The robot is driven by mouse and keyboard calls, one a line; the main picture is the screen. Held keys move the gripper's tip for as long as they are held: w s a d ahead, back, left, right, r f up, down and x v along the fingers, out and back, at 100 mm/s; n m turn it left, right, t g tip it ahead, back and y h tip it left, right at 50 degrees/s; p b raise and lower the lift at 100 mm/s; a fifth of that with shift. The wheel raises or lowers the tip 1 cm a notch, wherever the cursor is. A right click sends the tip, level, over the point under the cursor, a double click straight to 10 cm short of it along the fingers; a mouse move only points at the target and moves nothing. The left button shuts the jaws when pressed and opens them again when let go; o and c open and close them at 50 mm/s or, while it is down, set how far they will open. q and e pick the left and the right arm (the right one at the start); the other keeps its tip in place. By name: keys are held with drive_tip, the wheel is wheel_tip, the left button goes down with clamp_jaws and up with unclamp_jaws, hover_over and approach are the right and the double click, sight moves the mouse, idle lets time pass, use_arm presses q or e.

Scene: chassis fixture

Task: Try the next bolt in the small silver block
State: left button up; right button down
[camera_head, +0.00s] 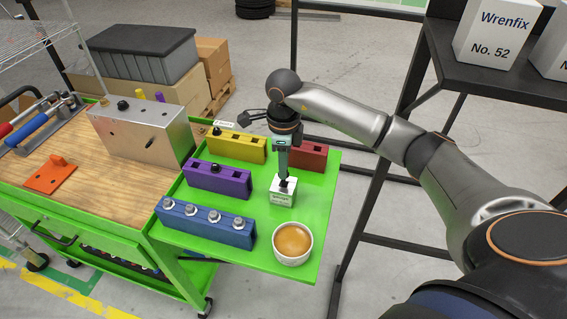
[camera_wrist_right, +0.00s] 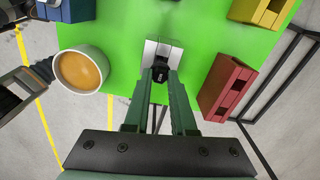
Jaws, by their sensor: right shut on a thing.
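The small silver block (camera_head: 283,197) stands on the green shelf with a label on its front. It also shows in the wrist view (camera_wrist_right: 151,48). My right gripper (camera_head: 284,180) points straight down over it and is shut on a black bolt (camera_wrist_right: 160,74). The bolt is at the block's top; I cannot tell how far it sits in a hole. The blue block (camera_head: 205,226) carries several silver bolts. The purple block (camera_head: 220,181) has a black bolt in its middle, and the yellow block (camera_head: 236,149) has one near its left end. My left gripper is not in view.
A white bowl with orange-brown contents (camera_head: 292,243) stands near the shelf's front edge. A red block (camera_head: 307,155) lies behind my right gripper. A metal box (camera_head: 145,137) with knobs and an orange piece (camera_head: 50,175) are on the wooden bench. Bare green shelf lies right of the silver block.

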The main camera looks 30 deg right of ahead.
drive_tip(key=shift+f+b, duration=0.85)
drive_tip(key=shift+f, duration=0.45)
drive_tip(key=c, duration=0.7)
unclamp_jaws()
drive_tip(key=shift+r, duration=0.1)
drive_tip(key=shift+o, duration=0.2)
drive_tip(key=shift+r+p, duration=2.25)
drive_tip(key=shift+r, duration=0.85)
